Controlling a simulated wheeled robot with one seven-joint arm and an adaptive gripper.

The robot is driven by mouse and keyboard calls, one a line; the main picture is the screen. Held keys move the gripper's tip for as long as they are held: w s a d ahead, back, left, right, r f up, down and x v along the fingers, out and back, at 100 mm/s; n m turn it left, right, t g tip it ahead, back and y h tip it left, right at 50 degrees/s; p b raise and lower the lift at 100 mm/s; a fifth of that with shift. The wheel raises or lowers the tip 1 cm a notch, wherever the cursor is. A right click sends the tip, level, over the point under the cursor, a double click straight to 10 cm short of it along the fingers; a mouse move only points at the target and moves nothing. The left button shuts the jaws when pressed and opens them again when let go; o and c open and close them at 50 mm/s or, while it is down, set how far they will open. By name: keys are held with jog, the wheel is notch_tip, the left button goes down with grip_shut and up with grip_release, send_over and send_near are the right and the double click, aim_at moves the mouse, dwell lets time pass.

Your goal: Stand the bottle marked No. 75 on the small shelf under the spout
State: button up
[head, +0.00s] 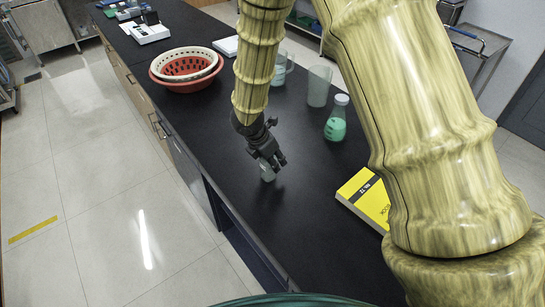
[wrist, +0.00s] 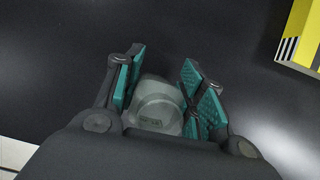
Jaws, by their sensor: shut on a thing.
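My gripper (head: 268,160) is shut on a small translucent bottle (head: 267,174) over the near part of the black bench. In the wrist view the bottle (wrist: 158,103) sits between the green finger pads of my gripper (wrist: 165,95). A small dark mark shows on it, too blurred to read, so I cannot tell whether it is No. 75. Its lower end is at or just above the bench top; I cannot tell which. No spout or small shelf can be made out in either view.
A flask of green liquid (head: 336,120), a tall clear beaker (head: 319,86) and a clear jug (head: 279,68) stand behind my gripper. A yellow book (head: 367,199) lies to the right. A red colander (head: 186,84) holds a white one. The bench (head: 225,165) is bare around my gripper.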

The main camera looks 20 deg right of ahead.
jog(key=shift+s, duration=0.1)
jog(key=shift+f, duration=0.15)
jog(key=o, duration=1.2)
jog(key=shift+r, duration=0.2)
